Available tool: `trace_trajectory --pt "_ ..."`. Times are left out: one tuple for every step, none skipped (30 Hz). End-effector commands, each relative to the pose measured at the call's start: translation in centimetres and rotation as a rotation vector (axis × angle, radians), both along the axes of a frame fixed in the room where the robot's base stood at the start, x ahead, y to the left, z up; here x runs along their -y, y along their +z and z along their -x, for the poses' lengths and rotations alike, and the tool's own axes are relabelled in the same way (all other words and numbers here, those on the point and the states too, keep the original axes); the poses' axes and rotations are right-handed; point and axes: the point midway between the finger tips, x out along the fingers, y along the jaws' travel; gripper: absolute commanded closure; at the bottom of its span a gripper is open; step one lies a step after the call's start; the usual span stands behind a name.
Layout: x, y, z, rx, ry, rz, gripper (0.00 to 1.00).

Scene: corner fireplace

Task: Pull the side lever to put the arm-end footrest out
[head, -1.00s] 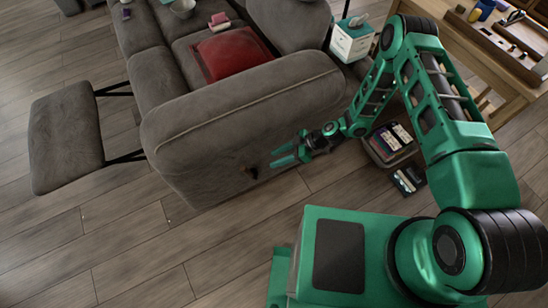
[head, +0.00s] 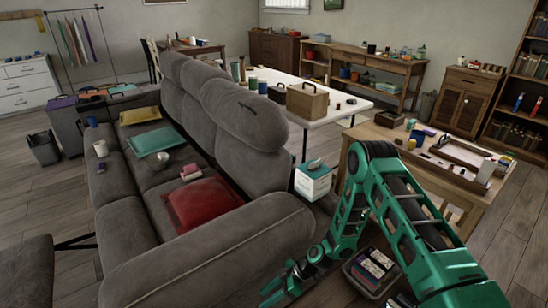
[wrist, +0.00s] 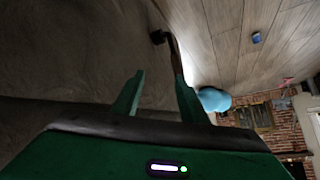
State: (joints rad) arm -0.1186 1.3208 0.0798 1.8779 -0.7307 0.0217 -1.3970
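The grey sofa (head: 215,245) stands with its near arm towards me. Its arm-end footrest (head: 25,272) is out at the left edge of the head view, on a dark metal link and cut off by the frame. The side lever shows in the wrist view as a small dark knob (wrist: 158,37) by the sofa's side panel (wrist: 70,55); it is out of the head view. My gripper (wrist: 160,76) is open and empty, its green fingers apart and short of the knob. In the head view my gripper (head: 270,292) is beside the sofa arm's outer face.
A red cushion (head: 200,203) lies on the near seat. A tissue box (head: 313,182) stands behind the sofa arm. A bin of cases (head: 371,270) sits on the floor right of my gripper. A wooden table (head: 440,180) stands at the right.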

Motion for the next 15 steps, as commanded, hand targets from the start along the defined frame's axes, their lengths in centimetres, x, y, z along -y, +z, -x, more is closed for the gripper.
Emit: trace_trajectory --pt "1.3 1.7 -1.3 0.0 -0.015 0.031 0.61" --pt "2.1 2.5 -1.8 -0.006 -0.023 0.052 0.61" --pt "3.1 3.6 -2.4 -0.015 -0.037 0.079 0.61" --pt "3.9 4.4 -2.9 -0.02 -0.049 0.099 0.61" --pt "4.7 5.3 -3.3 -0.028 -0.061 0.119 0.61" --pt "5.8 6.3 -3.8 -0.035 -0.079 0.147 0.61" --pt "6.6 7.2 -4.2 -0.042 -0.092 0.167 0.61" --pt "7.5 8.0 -4.5 -0.049 -0.107 0.188 0.61" --pt "8.6 9.2 -4.9 -0.056 -0.127 0.215 0.61" --pt "9.5 10.1 -5.2 -0.063 -0.143 0.235 0.61" --pt "10.3 10.9 -5.4 -0.071 -0.16 0.256 0.61" --pt "11.5 12.1 -5.8 -0.078 -0.186 0.282 0.61" --pt "12.4 13.0 -5.9 -0.085 -0.202 0.302 0.61" --pt "13.3 13.9 -6.1 -0.091 -0.223 0.322 0.61" --pt "14.5 15.1 -6.2 -0.101 -0.25 0.349 0.61"
